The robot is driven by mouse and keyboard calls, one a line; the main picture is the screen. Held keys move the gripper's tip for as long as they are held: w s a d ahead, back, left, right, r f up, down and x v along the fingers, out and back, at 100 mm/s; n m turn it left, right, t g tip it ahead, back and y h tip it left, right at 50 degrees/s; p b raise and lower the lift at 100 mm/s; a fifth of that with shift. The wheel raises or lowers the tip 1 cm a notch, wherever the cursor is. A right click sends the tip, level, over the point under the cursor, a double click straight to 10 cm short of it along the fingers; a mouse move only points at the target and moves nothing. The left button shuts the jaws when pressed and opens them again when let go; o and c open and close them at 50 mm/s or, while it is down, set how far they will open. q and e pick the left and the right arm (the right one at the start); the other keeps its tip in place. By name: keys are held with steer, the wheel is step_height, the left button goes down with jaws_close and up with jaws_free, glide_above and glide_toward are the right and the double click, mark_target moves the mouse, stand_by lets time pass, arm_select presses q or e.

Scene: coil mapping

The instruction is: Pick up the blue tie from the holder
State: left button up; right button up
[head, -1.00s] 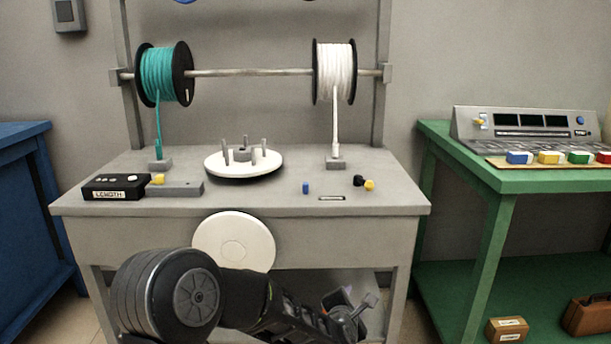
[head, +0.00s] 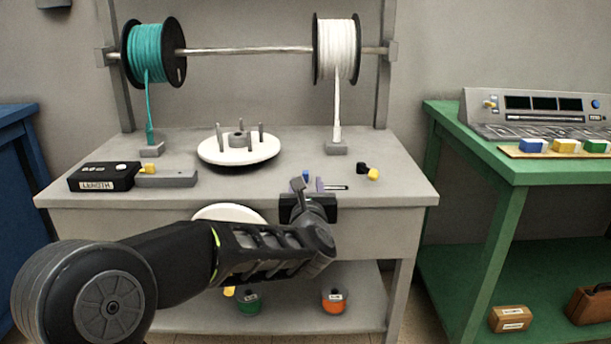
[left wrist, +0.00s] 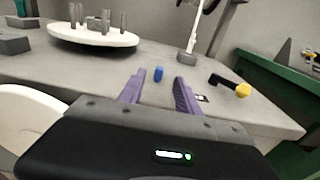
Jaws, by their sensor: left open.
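The blue tie is a small blue piece (left wrist: 158,74) on the grey bench top, in the left wrist view just beyond and between my purple fingertips. In the head view the blue tie (head: 306,175) shows only in part, close behind my left gripper (head: 308,184). My left gripper, also in the left wrist view (left wrist: 160,84), is open and empty, with a gap to the tie. A holder around the tie cannot be made out. My right gripper is not in view.
A black and yellow tool (head: 368,172) lies right of the tie. A white round plate with grey pegs (head: 238,152) stands behind to the left. A white strand (head: 337,105) hangs to a grey block (head: 336,148). A black box (head: 102,177) sits at the left.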

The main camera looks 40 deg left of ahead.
mark_target(306, 174)
arm_select(q)
steer(key=shift+x, duration=1.3)
steer(key=x, duration=0.5)
steer(key=shift+w+a, duration=0.1)
steer(key=shift+c, duration=0.4)
jaws_close()
